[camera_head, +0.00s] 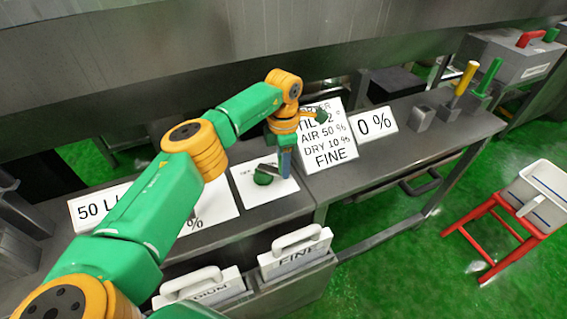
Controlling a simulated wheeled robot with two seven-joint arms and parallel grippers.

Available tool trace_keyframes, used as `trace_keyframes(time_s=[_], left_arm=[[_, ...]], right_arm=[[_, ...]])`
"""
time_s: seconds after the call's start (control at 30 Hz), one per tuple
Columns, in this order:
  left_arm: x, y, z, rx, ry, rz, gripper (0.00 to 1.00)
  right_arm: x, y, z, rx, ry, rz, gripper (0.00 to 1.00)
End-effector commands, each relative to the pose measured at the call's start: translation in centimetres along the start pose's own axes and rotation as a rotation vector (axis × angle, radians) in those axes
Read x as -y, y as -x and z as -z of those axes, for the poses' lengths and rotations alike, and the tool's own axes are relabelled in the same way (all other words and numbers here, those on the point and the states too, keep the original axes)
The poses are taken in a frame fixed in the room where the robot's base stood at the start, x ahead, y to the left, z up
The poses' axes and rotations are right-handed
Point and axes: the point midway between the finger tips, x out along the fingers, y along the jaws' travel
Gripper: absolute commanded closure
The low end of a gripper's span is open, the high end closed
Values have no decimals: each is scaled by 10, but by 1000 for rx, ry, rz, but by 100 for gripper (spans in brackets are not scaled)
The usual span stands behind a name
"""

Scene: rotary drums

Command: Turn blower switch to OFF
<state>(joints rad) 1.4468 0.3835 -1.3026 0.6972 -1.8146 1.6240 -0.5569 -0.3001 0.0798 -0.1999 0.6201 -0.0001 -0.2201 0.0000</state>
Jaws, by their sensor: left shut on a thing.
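A dark green knob (263,178) with a grey lever sits on a white label plate (242,188) on the grey metal bench. It appears to be the blower switch, but the plate's writing is too small and too covered to read. My left gripper (283,166) points down at the right end of the lever and is shut on it, as far as the view shows. The arm and wrist hide part of the plate, and which position the switch points to cannot be told. My right gripper is not in view.
A sign with AIR, DRY and FINE settings (328,140) and a 0 % sign (375,124) stand right of the gripper. Yellow (466,77) and green levers rise at the bench's right end. FINE (297,257) and MEDIUM plates stand in front. A red stool (503,232) stands right.

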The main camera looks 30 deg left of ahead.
Motion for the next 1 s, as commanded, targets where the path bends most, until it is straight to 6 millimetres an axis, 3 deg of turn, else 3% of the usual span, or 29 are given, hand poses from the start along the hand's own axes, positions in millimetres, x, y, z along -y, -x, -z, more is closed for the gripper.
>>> trace_keyframes(time_s=[0.03,0.13,0.47,0.8,1.0], left_arm=[[-1,2,0,4,3,-4,64],[-1,1,0,3,2,-3,37],[-1,4,0,3,0,-3,37],[-1,67,0,3,2,-3,37],[-1,72,0,2,0,-1,37]], right_arm=[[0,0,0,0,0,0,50],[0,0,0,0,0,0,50],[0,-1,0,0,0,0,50],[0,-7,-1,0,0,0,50],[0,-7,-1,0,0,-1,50]])
